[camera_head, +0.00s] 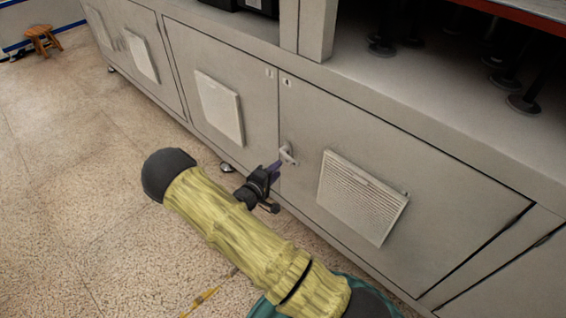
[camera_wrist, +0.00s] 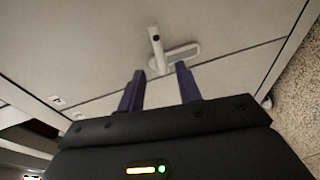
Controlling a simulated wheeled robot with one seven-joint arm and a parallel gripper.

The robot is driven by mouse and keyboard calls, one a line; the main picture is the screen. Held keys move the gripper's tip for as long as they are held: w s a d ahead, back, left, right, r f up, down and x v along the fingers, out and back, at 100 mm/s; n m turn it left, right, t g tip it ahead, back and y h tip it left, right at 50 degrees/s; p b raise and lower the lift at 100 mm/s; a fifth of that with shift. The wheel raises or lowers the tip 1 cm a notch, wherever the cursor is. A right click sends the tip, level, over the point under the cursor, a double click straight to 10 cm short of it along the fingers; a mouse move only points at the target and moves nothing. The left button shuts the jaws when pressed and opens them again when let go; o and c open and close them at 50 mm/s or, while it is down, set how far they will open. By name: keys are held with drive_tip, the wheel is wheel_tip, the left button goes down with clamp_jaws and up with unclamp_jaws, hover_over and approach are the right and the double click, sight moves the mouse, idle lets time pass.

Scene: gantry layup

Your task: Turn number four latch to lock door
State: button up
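The latch (camera_head: 287,154) is a small pale handle at the left edge of a grey cabinet door (camera_head: 310,125). A small label (camera_head: 287,82), which seems to read 4, sits at that door's upper left corner. In the wrist view, the latch handle (camera_wrist: 156,45) stands off its oblong plate (camera_wrist: 182,54) and crosses the door seam. My gripper (camera_head: 277,167) is at the latch, just below it in the head view. Its two purple fingers (camera_wrist: 159,69) are apart, with the handle's end appearing between their tips. I cannot tell whether they touch it.
The neighbouring door (camera_head: 246,90) and my door both carry pale vent panels (camera_head: 362,195). A ledge with dark round feet (camera_head: 523,103) lies above. A wooden stool (camera_head: 42,38) stands far left. Speckled floor (camera_head: 75,180) is open to the left.

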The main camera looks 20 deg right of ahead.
drive_tip(key=p+v, duration=0.1)
drive_tip(key=v, duration=0.8)
drive_tip(key=shift+s, duration=0.15)
drive_tip(key=shift+a, duration=0.15)
